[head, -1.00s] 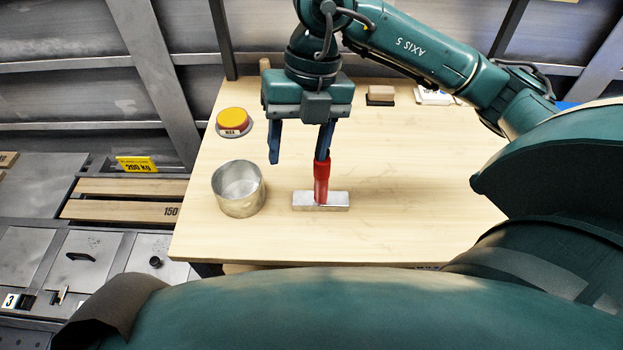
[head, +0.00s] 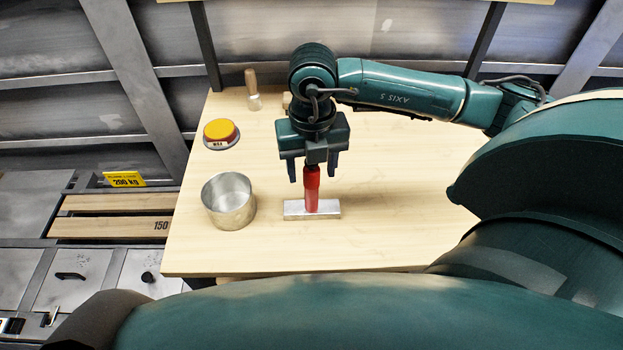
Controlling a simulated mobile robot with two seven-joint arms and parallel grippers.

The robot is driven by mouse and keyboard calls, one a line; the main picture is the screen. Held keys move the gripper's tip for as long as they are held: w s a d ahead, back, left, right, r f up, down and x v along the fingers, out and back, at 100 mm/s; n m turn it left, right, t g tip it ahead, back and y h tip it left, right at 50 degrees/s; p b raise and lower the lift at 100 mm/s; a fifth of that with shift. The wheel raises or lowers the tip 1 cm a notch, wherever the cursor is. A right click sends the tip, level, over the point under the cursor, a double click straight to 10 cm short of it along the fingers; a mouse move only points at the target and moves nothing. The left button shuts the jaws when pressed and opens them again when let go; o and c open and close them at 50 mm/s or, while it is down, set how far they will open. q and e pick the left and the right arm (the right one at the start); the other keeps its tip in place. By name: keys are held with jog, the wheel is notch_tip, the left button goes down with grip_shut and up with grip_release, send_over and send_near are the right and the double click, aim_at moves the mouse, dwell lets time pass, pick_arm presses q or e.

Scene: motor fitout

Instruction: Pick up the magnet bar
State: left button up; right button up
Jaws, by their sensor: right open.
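The magnet bar (head: 311,192) is in the middle of the table, seen as an upright red grip on a flat silver block. My right gripper (head: 312,174) is above it, pointing down and open. Its two fingers show to the left and right of the top of the red grip, with a gap on each side. The top end of the red grip is close under the gripper body. I cannot tell whether they touch. My left gripper is not in view.
A round open metal tin (head: 229,203) stands left of the bar on the wooden table (head: 390,235). The table right of the bar is clear.

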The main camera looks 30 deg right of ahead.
jog(key=shift+f, duration=1.1)
grip_shut()
